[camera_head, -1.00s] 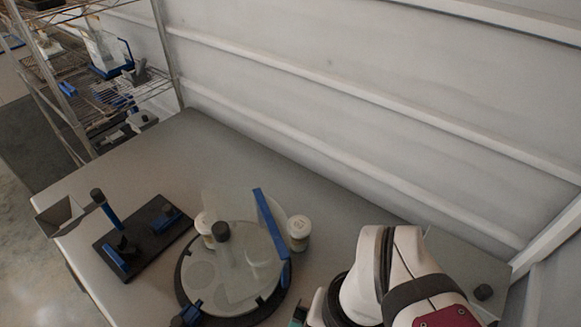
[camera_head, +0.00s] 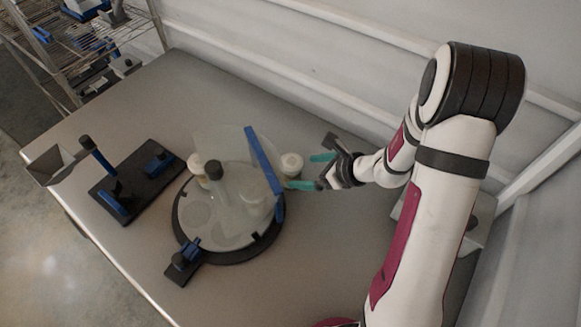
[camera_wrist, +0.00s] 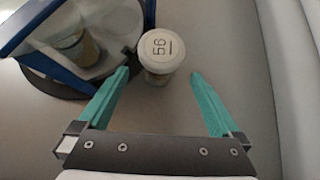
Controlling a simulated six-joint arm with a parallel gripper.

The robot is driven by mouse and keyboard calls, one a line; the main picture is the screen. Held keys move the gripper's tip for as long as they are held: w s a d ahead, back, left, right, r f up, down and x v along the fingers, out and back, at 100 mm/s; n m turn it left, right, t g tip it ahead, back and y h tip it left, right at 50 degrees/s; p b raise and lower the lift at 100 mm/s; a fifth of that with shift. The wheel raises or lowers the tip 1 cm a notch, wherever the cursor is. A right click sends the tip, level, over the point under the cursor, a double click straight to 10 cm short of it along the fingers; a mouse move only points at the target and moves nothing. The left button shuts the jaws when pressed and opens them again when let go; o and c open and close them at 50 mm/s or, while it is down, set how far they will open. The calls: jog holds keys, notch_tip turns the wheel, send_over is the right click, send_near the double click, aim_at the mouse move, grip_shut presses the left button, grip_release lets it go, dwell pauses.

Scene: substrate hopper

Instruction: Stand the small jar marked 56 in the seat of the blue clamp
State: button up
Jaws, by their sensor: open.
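The small jar (camera_head: 291,163) has a white lid and stands upright just right of the round turntable. In the wrist view, the jar's lid (camera_wrist: 162,48) carries a sideways, underlined mark that reads as 56. My gripper (camera_head: 308,171) has its teal fingers open and empty. In the wrist view, the jar is ahead of and between the fingertips (camera_wrist: 160,74), with its lower part nearly level with them; no grip shows. A blue clamp-like part (camera_head: 158,164) sits on a black base plate (camera_head: 128,203) at the left. Its seat is too small to make out.
The turntable (camera_head: 255,254) carries a clear panel with a blue edge (camera_head: 264,160) close to the jar, and a dark-topped post. Another jar (camera_head: 197,167) stands on the far left side. A grey hopper (camera_head: 50,165) stands left. The table's front is clear.

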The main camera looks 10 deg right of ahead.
jog(key=x, duration=0.6)
jog(key=shift+w+a, duration=0.15)
jog(key=shift+a, duration=0.05)
jog(key=shift+r, duration=0.1)
grip_shut()
